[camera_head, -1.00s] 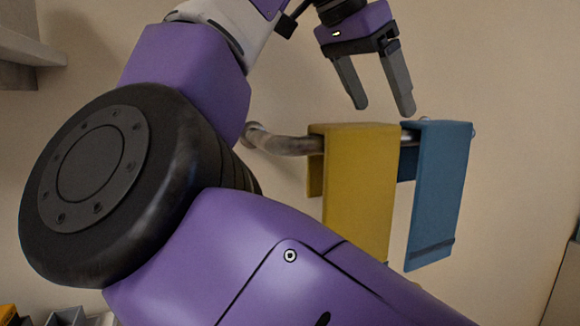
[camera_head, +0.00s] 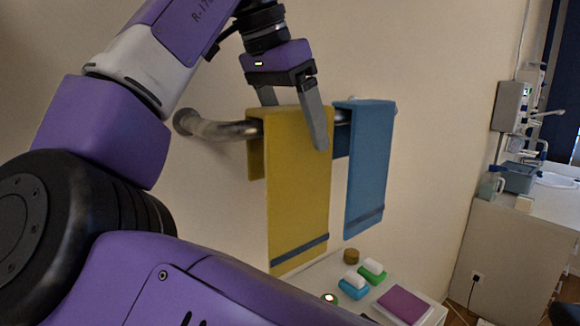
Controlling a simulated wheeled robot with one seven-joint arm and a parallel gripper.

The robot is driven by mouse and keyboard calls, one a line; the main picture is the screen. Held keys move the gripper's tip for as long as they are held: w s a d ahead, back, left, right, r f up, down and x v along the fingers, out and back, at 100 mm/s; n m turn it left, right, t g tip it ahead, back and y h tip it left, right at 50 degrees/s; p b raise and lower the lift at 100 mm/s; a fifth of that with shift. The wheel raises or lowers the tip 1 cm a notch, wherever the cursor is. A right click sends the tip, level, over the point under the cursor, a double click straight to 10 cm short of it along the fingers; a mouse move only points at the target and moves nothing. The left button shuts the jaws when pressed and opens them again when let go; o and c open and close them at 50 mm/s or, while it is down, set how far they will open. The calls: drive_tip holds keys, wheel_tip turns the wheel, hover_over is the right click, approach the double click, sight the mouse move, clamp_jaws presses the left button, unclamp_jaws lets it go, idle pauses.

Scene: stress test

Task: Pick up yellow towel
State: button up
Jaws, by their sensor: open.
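The yellow towel (camera_head: 297,200) hangs folded over a metal rail (camera_head: 222,130) on the wall, with a dark stripe near its lower end. My gripper (camera_head: 292,125) is open and points down at the towel's top edge. One finger is in front of the towel's upper right part. The other finger is partly hidden behind the towel's top. I cannot tell whether the fingers touch the cloth.
A blue towel (camera_head: 368,170) hangs on the same rail, just right of the yellow one. Below is a white surface (camera_head: 335,262) with soap-like items and a purple block (camera_head: 404,304). A counter with a sink (camera_head: 556,180) stands at the far right.

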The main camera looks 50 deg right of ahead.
drive_tip(key=shift+f, duration=0.3)
idle(0.6)
drive_tip(key=shift+c, duration=0.4)
clamp_jaws()
